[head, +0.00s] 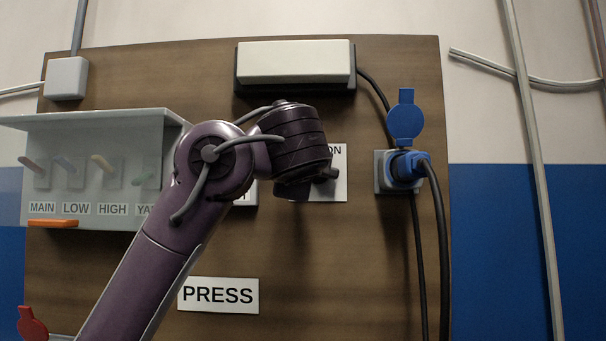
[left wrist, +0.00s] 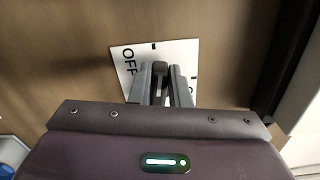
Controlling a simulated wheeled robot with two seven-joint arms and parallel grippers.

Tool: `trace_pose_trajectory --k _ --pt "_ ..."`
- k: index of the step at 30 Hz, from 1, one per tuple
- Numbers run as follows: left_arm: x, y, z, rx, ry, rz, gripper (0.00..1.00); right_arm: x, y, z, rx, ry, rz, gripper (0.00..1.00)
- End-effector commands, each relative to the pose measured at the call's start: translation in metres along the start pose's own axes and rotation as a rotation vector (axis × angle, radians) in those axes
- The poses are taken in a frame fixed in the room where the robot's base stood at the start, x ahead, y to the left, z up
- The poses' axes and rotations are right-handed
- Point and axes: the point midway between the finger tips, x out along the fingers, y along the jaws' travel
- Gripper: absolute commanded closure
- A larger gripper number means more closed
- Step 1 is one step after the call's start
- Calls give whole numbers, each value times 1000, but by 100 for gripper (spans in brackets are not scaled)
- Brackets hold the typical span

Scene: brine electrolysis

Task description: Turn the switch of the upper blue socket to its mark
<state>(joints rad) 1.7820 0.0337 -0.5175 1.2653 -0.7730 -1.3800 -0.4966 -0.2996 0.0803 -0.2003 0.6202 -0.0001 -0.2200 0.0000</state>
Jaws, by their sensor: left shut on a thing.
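The blue socket (head: 408,168) sits at the right of the wooden board, its round blue lid (head: 405,122) raised and a blue plug with a black cable in it. Left of it is a white switch plate (head: 341,185), partly hidden by my left arm's wrist; the letters ON show. In the left wrist view the plate (left wrist: 185,53) shows OFF and short black marks. My left gripper (left wrist: 162,84) is shut on the dark switch handle (left wrist: 160,67), whose visible end lies just below the upper mark. My right gripper is not in view.
A grey hooded panel (head: 100,120) with several levers labelled MAIN, LOW and HIGH is at left. A PRESS label (head: 218,295) is below. A pale lamp box (head: 295,62) is above. Cables hang at right. A red lid (head: 32,324) shows at lower left.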

Motion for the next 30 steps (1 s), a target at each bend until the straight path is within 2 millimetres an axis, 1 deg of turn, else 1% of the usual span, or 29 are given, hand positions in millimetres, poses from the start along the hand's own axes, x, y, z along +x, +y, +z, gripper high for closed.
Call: trace_pose_trajectory --k 1,3,12,29,30 --pt "0 4 -1 -31 0 2 100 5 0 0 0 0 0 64" --pt "0 5 -1 -72 0 2 100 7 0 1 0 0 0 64" --pt "0 6 -1 -183 0 2 100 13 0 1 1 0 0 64" --pt "0 6 -1 -209 0 2 100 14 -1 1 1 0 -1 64" --pt "0 6 -1 -209 0 2 78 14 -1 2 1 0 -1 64"
